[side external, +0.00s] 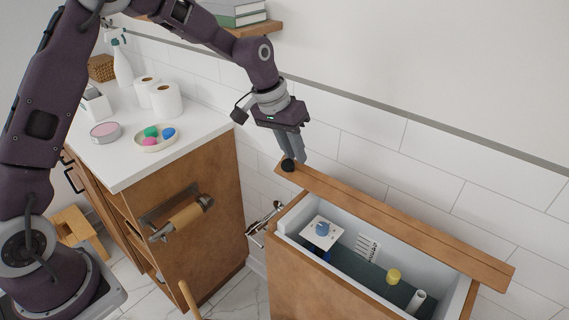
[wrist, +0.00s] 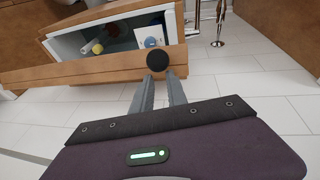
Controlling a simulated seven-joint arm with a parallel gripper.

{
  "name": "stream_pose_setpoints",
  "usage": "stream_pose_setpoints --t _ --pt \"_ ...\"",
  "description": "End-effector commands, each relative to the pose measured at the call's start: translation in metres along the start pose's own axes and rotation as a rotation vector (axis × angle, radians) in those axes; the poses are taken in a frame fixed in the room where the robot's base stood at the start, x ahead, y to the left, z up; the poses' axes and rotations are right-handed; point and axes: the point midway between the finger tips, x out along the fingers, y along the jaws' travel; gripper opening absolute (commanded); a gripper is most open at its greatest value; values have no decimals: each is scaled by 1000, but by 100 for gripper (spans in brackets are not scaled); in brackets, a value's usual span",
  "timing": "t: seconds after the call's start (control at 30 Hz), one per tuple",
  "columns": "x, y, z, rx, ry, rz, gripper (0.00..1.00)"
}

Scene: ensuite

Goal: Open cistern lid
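The cistern (side external: 330,290) has wooden sides and a white inner tank, and its top is uncovered. The cistern lid (side external: 400,222) is a long wooden board along the cistern's wall side, raised clear of the opening. A round black knob (side external: 288,165) is at the lid's left end. My gripper (side external: 296,158) points down at the knob, with its fingertips right beside it. In the wrist view the lid (wrist: 100,71) crosses ahead, and the knob (wrist: 157,63) is just past my fingertips. A gap shows between the fingers; whether they touch the knob is unclear.
Inside the cistern are a white plate with a blue knob (side external: 322,229), a yellow cap (side external: 394,276) and a white tube (side external: 416,300). A counter (side external: 120,175) with a dish and paper rolls stands left. A roll holder (side external: 185,213) juts from its side. The tiled wall is close behind.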

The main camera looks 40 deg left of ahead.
Motion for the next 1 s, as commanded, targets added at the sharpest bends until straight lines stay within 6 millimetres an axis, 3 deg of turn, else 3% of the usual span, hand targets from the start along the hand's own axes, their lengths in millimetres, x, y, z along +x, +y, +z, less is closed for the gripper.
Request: stream_pose_setpoints --t 0.03,0.13,0.47,1.0 --pt "0 0 0 0 -1 -1 31" --pt "0 -1 1 -1 -2 -1 50" --pt "-1 -1 -1 -1 -1 -2 50" --pt "-34 0 -38 0 1 0 50"
